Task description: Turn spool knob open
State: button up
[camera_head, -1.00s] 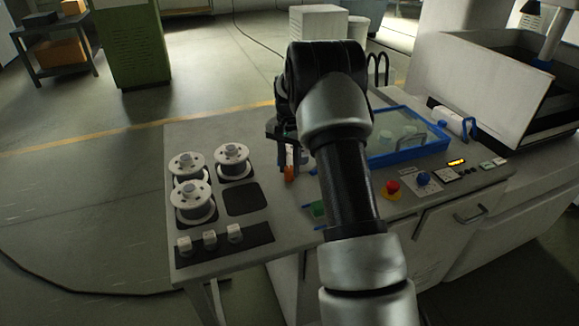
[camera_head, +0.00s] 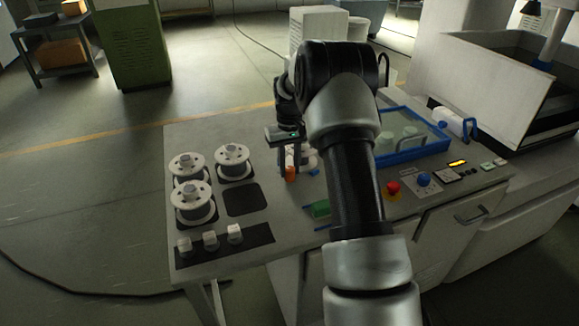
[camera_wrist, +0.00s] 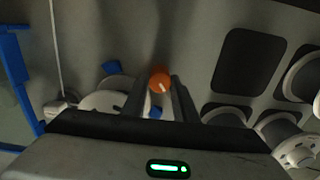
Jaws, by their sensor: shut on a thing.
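An orange knob (camera_head: 290,173) with a white mark stands on the grey bench, left of the blue-framed tray. In the wrist view the knob (camera_wrist: 159,78) is between the tips of my two fingers. My gripper (camera_head: 289,168) points down and is shut on the knob. Its fingers partly hide a white disc (camera_wrist: 97,103) with blue tabs beside the knob. The knob's base is hidden by the fingers and the viewing angle.
Three white spools (camera_head: 194,203) stand on the bench's left, beside an empty dark pad (camera_head: 245,199). The blue-framed tray (camera_head: 404,157) is right of my arm. A red button (camera_head: 393,187) and a blue knob (camera_head: 424,178) sit on the front panel.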

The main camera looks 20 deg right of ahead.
aim_at(289, 168)
jog(key=shift+w+r+n, duration=0.1)
jog(key=shift+n, duration=0.2)
dwell(0.4)
jog(key=o, duration=1.1)
jog(key=shift+c, duration=0.2)
notch_tip(289, 168, up, 17)
jog(key=shift+r+p, duration=0.2)
jog(key=shift+p, duration=0.1)
